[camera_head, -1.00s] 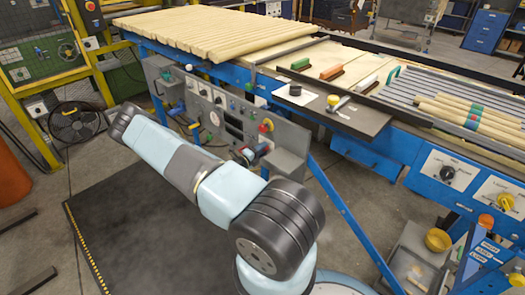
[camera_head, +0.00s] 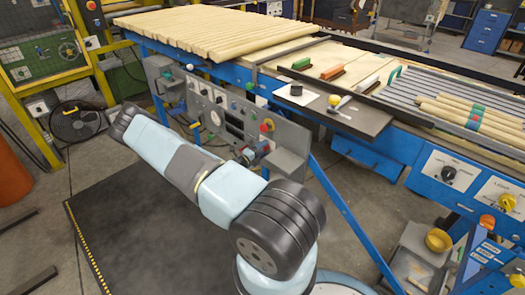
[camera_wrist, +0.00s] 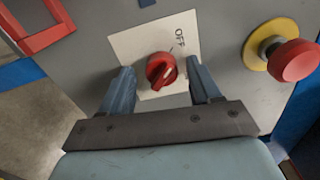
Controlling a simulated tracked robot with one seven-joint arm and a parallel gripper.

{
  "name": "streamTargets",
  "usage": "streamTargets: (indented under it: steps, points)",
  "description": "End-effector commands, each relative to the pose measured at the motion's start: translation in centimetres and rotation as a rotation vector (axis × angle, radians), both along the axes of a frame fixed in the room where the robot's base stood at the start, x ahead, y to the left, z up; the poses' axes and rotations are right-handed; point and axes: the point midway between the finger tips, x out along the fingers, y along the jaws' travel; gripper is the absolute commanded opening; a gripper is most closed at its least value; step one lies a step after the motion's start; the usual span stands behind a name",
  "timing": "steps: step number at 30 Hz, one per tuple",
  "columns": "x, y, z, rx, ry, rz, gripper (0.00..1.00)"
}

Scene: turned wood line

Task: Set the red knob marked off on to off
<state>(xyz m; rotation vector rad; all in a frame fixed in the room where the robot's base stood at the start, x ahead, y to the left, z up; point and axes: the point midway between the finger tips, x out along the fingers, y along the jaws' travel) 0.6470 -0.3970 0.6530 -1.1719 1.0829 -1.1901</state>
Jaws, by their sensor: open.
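The red knob (camera_wrist: 161,70) sits on a pale plate (camera_wrist: 122,44) on a grey panel in the wrist view. The plate carries the word OFF above and to the right of the knob, with a short tick mark between them. My gripper (camera_wrist: 160,68) is open, with one finger on each side of the knob and a visible gap to both. The ON marking cannot be seen.
A red mushroom button with a yellow collar (camera_wrist: 296,60) stands out to the right of the knob. A red square handle (camera_wrist: 40,38) is at the upper left.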

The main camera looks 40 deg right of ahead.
Motion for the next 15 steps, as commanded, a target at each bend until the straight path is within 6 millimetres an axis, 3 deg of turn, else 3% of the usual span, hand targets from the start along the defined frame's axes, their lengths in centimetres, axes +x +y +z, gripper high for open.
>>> streamTargets:
  steps: [8,15]
  points:
    - [-0.1,2.1,0.0,0.000,0.000,0.001,0.63]
    - [-0.5,6.7,-0.1,0.001,0.000,0.002,0.63]
